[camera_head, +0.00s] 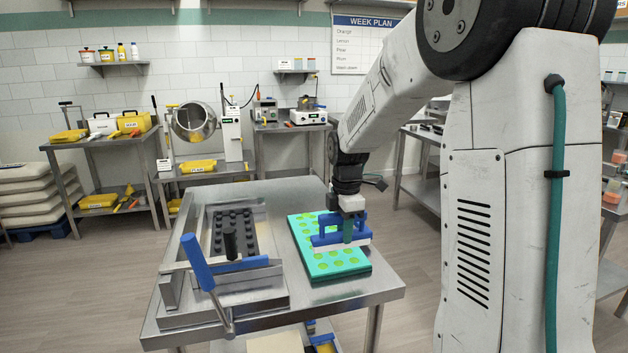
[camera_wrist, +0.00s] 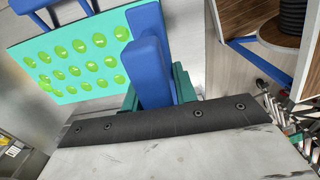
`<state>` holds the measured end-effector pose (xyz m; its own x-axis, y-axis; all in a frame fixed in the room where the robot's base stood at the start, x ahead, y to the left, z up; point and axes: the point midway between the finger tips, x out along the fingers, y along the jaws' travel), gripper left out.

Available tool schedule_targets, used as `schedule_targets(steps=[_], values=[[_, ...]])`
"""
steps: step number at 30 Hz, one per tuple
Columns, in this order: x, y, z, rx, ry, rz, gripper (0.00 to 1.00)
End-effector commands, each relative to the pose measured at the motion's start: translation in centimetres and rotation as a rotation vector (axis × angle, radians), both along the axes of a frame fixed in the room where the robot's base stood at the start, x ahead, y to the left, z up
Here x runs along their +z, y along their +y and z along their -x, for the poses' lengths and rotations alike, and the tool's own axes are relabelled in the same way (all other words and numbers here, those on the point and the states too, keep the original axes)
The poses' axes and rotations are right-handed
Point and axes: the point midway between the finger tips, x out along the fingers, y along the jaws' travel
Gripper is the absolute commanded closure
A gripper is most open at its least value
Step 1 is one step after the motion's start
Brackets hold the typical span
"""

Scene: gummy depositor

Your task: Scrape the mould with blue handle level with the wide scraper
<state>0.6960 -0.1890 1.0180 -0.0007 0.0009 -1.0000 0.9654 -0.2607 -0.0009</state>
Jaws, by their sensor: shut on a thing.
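A flat teal mould (camera_head: 345,273) lies on the steel table, with rows of yellow-green rounds in its pockets; it also shows in the wrist view (camera_wrist: 80,98). My gripper (camera_head: 348,238) is over its right part, with teal fingers, shut on a blue handle. This handle (camera_wrist: 150,65) appears to be that of the wide scraper (camera_head: 342,246), whose pale strip is low over the mould. I cannot tell whether its edge touches the mould. Another blue bar (camera_wrist: 50,12) shows over the mould's far edge in the wrist view; I cannot tell what it belongs to.
On the same table (camera_head: 385,289), left of the mould, stands a steel depositor frame (camera_head: 250,298) with a dark studded plate (camera_head: 232,232) and a blue lever (camera_head: 197,262). Side benches with equipment stand behind. The table's front right corner is bare.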

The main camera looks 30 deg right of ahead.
Motion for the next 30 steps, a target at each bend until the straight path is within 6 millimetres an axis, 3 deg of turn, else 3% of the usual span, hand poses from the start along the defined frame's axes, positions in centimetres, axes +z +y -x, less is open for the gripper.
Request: schedule_targets(steps=[9,30], values=[[1.8,0.5,-0.1,0.007,-0.001,0.000,1.00],[1.9,0.4,-0.1,0.006,0.000,0.000,1.00]])
